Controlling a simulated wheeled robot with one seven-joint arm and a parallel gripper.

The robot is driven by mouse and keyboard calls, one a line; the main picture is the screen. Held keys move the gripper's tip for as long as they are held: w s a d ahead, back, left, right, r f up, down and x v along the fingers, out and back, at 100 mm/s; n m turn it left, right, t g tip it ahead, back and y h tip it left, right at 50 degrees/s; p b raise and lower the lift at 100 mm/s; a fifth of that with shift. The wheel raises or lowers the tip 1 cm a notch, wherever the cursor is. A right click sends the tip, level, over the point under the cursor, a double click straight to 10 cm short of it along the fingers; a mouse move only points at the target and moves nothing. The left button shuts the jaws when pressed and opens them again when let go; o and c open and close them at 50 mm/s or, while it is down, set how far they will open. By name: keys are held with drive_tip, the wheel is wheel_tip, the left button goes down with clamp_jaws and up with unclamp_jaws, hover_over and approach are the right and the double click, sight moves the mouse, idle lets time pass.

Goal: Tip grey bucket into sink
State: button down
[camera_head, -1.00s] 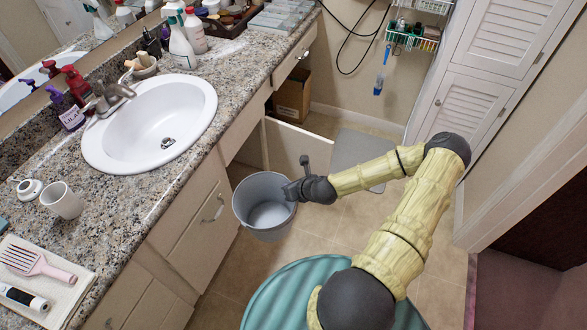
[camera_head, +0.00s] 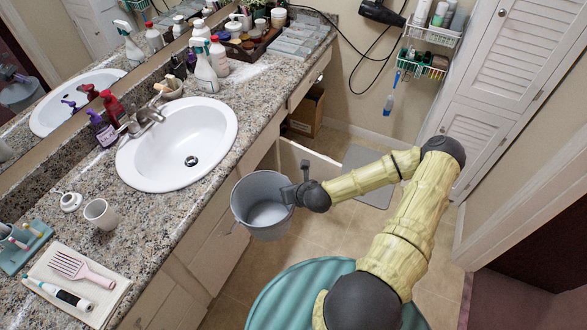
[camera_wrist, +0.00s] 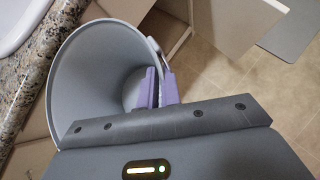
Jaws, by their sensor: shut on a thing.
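The grey bucket (camera_head: 266,212) hangs upright or nearly so in front of the counter's front edge, below and to the right of the sink. My gripper (camera_head: 300,193) is shut on its right rim; in the wrist view the purple fingers (camera_wrist: 156,90) pinch the wall of the bucket (camera_wrist: 85,62). The part of the bucket's inside that shows holds nothing I can make out. The white oval sink (camera_head: 180,150) is set in the granite counter and looks empty, with a dark drain. A corner of the sink also shows in the wrist view (camera_wrist: 14,22).
A tap (camera_head: 140,122), soap bottles and a spray bottle (camera_head: 204,68) stand around the sink. A white cup (camera_head: 101,213) and a towel (camera_head: 82,280) with a brush lie at the counter's left. A cabinet door (camera_head: 300,158) stands open behind the bucket.

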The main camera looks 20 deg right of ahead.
drive_tip(key=s+a+r+m+h+p, duration=0.1)
drive_tip(key=a+r+p, duration=0.1)
drive_tip(key=r+p, duration=0.7)
drive_tip(key=s+a+r+p, duration=0.1)
drive_tip(key=a+r+p, duration=0.1)
drive_tip(key=r+p, duration=0.8)
wheel_tip(320, 180, up, 2)
drive_tip(key=shift+a+r+m+h, duration=0.15)
drive_tip(key=shift+r+m+h, duration=0.1)
drive_tip(key=shift+m+h, duration=0.15)
drive_tip(key=shift+w, duration=0.15)
